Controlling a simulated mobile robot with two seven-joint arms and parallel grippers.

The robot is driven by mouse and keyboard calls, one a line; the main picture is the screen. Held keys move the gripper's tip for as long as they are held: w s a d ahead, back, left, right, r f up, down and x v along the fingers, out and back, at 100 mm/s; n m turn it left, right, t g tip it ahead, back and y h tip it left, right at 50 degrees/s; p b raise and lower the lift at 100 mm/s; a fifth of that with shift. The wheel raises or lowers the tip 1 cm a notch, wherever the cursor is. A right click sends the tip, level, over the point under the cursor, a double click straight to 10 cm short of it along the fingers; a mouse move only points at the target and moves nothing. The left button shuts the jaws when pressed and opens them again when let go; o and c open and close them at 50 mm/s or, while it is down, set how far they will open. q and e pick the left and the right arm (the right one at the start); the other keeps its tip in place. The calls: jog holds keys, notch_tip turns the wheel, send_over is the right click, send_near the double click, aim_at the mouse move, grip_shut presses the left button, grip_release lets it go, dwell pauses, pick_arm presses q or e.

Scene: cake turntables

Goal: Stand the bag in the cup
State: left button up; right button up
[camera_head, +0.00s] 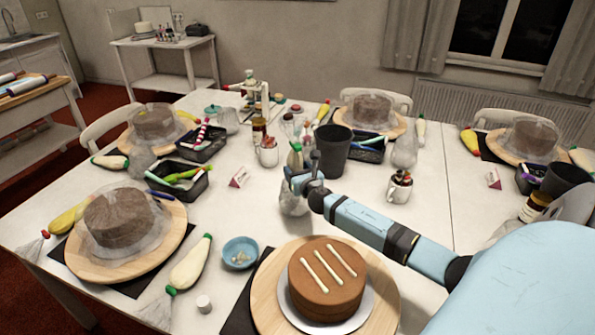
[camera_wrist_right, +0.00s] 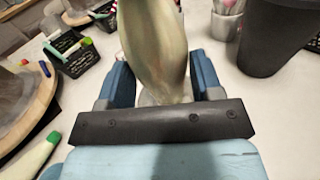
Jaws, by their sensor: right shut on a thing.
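My right gripper (camera_head: 305,183) is shut on a cream piping bag (camera_wrist_right: 155,45), which stands roughly upright between the two blue fingers (camera_wrist_right: 162,88) in the right wrist view. The upper part of the bag (camera_head: 295,158) shows just behind the gripper in the head view. A clear glass cup (camera_head: 292,204) stands on the table directly under the gripper, and part of it is hidden by the gripper. I cannot tell whether the bag's lower end is inside the cup or above it. My left gripper is not in view.
A dark bin (camera_head: 332,152) stands close behind my right gripper. A brown cake with cream stripes (camera_head: 326,278) is in front. Another piping bag (camera_head: 191,262) lies beside a blue bowl (camera_head: 240,252). A mug with tools (camera_head: 399,188) stands to the right.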

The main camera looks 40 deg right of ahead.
jog(key=shift+f, duration=0.2)
jog(key=shift+f+b, duration=0.15)
jog(key=shift+b, duration=0.15)
jog(key=o, duration=0.9)
jog(key=shift+s, duration=0.1)
jog(key=shift+r+p+v, duration=0.2)
jog(key=shift+p+v, duration=0.3)
jog(key=shift+v, duration=0.4)
jog(key=shift+r+p+v, duration=0.2)
jog(key=shift+p+v, duration=0.3)
jog(key=shift+v, duration=0.4)
jog(key=shift+r+p+v, duration=0.2)
jog(key=shift+p+v, duration=0.3)
jog(key=shift+v, duration=0.4)
